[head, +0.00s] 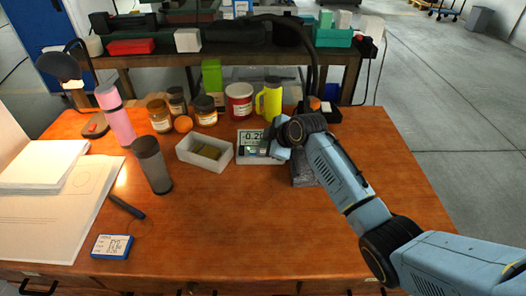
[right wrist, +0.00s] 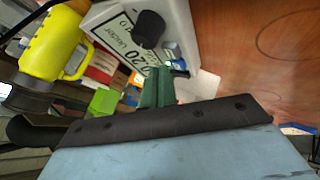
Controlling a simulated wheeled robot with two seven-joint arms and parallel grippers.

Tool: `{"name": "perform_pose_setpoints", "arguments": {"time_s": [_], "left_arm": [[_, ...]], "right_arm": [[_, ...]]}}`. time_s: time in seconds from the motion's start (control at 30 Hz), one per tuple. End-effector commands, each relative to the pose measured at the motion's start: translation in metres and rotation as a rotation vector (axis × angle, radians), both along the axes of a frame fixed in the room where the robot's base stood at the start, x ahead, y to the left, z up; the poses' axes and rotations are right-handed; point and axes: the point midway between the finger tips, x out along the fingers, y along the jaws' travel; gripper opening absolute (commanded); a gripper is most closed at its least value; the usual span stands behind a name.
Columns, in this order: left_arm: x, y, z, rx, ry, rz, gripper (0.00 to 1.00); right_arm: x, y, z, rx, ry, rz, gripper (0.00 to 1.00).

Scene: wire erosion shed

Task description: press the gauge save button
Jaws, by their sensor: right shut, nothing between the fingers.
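My left gripper is out of view.
A white open box (head: 190,158) stands just left of the gauge. A yellow mug (head: 271,100), a red jar (head: 239,102) and other jars stand behind. A dark grey block (head: 303,174) lies under my right arm. The table front is mostly clear.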

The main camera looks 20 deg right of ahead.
Motion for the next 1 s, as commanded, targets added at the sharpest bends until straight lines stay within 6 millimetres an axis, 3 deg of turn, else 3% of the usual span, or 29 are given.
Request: {"name": "perform_pose_setpoints", "arguments": {"time_s": [0.47,1.0], "left_arm": [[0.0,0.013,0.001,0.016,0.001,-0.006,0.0],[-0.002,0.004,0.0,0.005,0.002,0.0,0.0]], "right_arm": [[0.0,0.0,0.0,0.0,0.0,0.0,0.0],[0.0,0.0,-0.005,-0.001,0.001,0.0,0.0]]}}
